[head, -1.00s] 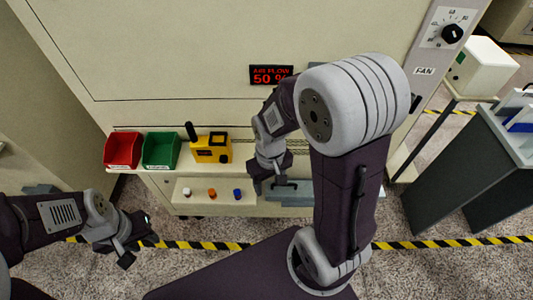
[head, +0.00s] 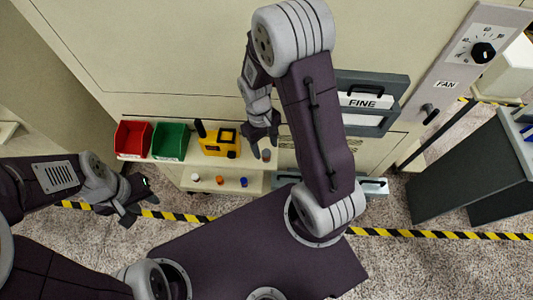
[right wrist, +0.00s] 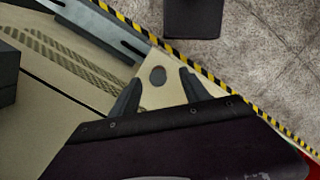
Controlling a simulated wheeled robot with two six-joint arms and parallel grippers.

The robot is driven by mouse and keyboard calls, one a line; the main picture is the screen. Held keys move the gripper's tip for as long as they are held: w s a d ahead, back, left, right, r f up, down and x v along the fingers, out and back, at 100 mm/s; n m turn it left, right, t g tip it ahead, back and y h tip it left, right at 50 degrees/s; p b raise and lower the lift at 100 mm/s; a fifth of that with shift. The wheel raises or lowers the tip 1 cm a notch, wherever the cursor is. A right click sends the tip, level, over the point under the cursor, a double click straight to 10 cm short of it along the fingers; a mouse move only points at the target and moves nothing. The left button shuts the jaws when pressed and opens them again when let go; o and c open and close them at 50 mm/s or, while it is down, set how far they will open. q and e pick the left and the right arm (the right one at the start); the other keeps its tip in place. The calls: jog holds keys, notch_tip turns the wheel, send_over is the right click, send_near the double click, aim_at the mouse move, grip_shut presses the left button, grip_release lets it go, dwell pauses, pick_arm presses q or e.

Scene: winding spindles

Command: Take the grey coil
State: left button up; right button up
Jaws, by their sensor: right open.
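The grey coil (head: 266,155) is a small upright cylinder on the cream ledge, below my right gripper (head: 263,148) in the head view. In the right wrist view the coil (right wrist: 157,76) shows as a dark grey disc between the tips of my right gripper (right wrist: 161,77). The gripper is open and empty; I cannot tell its height above the coil. My left gripper (head: 139,199) is open and empty at the left, over the floor.
A red bin (head: 133,139), a green bin (head: 170,141) and a yellow device (head: 219,143) stand left of the coil. White, orange and blue pieces (head: 220,180) sit on a lower shelf. A grey drawer marked FINE (head: 372,84) is on the right.

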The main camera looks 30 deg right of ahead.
aim_at(266, 152)
jog(key=shift+w+f, duration=0.3)
jog(key=shift+f, duration=0.15)
jog(key=f, duration=0.5)
jog(key=shift+s+d, duration=0.2)
jog(key=shift+d, duration=0.1)
jog(key=shift+r, duration=0.1)
grip_shut()
